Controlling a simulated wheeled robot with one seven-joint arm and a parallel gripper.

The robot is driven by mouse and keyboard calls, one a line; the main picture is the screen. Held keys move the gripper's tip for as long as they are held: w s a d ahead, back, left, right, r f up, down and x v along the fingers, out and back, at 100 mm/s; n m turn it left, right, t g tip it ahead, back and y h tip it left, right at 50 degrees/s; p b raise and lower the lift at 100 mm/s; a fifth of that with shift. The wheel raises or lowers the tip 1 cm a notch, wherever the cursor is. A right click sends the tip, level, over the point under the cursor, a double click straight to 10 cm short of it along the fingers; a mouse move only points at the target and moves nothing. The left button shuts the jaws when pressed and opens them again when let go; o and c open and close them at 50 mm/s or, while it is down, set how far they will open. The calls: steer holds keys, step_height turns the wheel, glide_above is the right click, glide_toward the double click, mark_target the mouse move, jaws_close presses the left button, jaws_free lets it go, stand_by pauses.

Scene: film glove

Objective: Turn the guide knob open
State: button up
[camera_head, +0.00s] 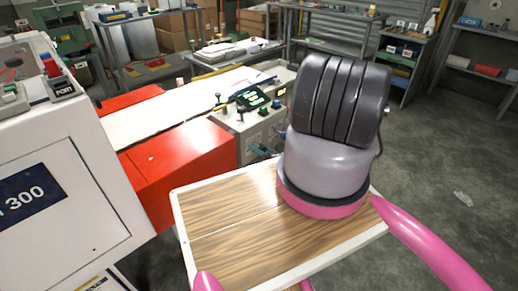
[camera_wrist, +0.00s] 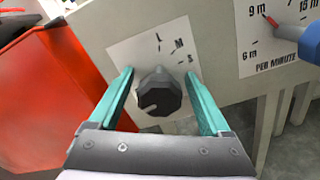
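A dark faceted knob (camera_wrist: 160,93) sits on a white label plate (camera_wrist: 135,45) on the machine's pale panel in the wrist view. A light pointer mark shows on its lower left; the lettering beside it is only partly readable. My gripper (camera_wrist: 160,78) is open, with its teal fingers on either side of the knob. A small gap shows between each finger and the knob. In the head view, my gripper's teal fingers (camera_head: 258,150) are at the front of the control box (camera_head: 245,128), largely hidden behind my arm. The knob cannot be made out there.
A second dial plate marked "PER MINUTE" (camera_wrist: 277,68), with a blue knob (camera_wrist: 311,40), is to the right. A red machine cover (camera_wrist: 50,85) is close on the left. Open floor (camera_head: 440,150) lies right.

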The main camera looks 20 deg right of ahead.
steer(key=v, duration=1)
steer(key=shift+s, duration=0.4)
steer(key=shift+d, duration=0.15)
